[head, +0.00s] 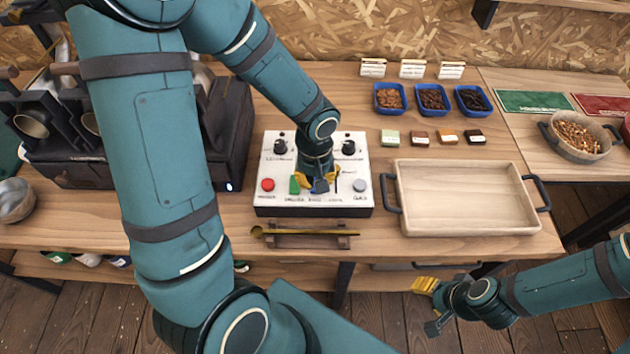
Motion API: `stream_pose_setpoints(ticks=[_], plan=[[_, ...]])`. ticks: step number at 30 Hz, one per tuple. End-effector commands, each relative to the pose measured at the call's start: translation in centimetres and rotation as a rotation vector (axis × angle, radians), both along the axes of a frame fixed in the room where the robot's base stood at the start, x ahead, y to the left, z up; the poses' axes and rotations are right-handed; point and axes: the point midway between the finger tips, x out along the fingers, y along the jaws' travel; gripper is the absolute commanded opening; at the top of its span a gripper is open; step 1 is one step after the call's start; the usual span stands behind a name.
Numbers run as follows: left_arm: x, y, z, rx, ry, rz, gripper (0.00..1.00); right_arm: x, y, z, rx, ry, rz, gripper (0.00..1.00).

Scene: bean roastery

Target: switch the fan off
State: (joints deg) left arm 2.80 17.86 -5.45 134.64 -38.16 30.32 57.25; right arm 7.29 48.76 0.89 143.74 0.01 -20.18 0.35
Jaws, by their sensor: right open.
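The white control panel (270,160) stands at the middle of the bench. It has two black knobs at the back, a red button (267,184) and a green switch (294,185) at the front left, and a grey button (359,185) at the front right. Its labels are too small to read surely, so I cannot tell which control is the fan's. My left gripper (319,182) points down over the panel's front middle and hides the controls under it; contact and finger gap are unclear. My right gripper (430,307) is open and empty, in front of the bench at lower right.
A wooden tray (468,228) with dark handles is right of the panel. A brass scoop (300,232) lies on a rest in front. Blue bean dishes (390,111) and small boxes (420,138) stand behind the tray. A dark machine (232,130) stands left.

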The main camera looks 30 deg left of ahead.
Motion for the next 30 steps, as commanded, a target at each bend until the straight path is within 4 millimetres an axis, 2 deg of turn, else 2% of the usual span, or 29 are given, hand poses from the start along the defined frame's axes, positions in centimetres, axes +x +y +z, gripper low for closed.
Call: stream_pose_setpoints(ticks=[30], plan=[[0.0, 0.0, -1.4, 0.0, 0.0, 0.0, 0.0, 0.0, 0.0, -1.4, 0.0, 0.0, 0.0, 0.47]])
